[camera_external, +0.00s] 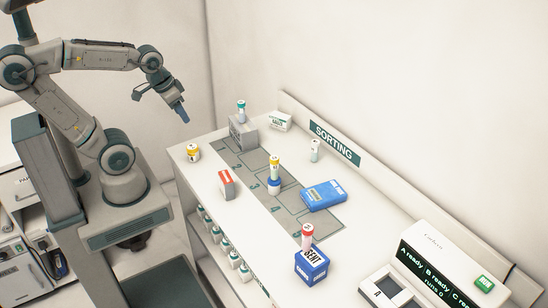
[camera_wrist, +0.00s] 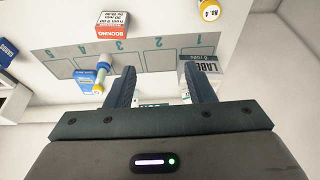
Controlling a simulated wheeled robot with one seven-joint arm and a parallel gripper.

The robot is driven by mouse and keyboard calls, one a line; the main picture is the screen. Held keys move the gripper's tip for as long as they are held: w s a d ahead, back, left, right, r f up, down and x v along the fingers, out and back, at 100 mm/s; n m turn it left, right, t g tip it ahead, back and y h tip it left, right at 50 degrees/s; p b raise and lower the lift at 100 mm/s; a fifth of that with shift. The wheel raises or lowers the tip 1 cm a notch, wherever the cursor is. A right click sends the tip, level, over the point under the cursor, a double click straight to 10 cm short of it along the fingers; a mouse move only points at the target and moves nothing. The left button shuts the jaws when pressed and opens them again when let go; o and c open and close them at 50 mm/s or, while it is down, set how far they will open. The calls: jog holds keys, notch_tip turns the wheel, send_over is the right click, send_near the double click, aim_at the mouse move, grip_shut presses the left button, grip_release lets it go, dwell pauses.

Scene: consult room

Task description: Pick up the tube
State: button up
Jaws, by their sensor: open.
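Several small capped tubes stand on the white counter, and I cannot tell which one is meant. One with a yellow cap (camera_external: 274,165) stands on a blue base on the numbered grey mat; it also shows in the wrist view (camera_wrist: 102,72). A teal-capped tube (camera_external: 241,112) stands on a grey box, a red-capped tube (camera_external: 307,236) on a blue box, and a white tube with a green cap (camera_external: 315,149) near the back wall. My gripper (camera_external: 170,102) is open and empty, raised beyond the counter's left end. Its two fingers (camera_wrist: 158,75) show apart in the wrist view.
A red and white box (camera_external: 227,184), a yellow-capped pot (camera_external: 193,152) and a blue packet (camera_external: 323,195) lie on the counter. The grey box (camera_external: 243,131) stands at the far end. A display machine (camera_external: 435,260) is at the right. Several bottles fill the shelf below.

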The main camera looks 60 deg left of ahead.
jog(key=shift+o, duration=0.4)
jog(key=w+d+r+m, duration=0.1)
jog(key=w+d+m, duration=0.2)
jog(key=w+d, duration=0.5)
jog(key=m+g+h+b, duration=0.15)
jog(key=m+h, duration=0.25)
jog(key=m, duration=0.4)
send_near(304, 227)
jog(key=f, duration=0.1)
jog(key=p+x, duration=0.1)
jog(key=x, duration=0.7)
jog(key=shift+w+d+f, duration=0.15)
jog(key=shift+d+f, duration=0.05)
jog(key=shift+d, duration=0.05)
jog(key=shift+p+x, duration=1)
jog(key=shift+x, duration=1.6)
jog(key=shift+w+a, duration=0.1)
jog(key=shift+w, duration=0.05)
jog(key=c, duration=1.1)
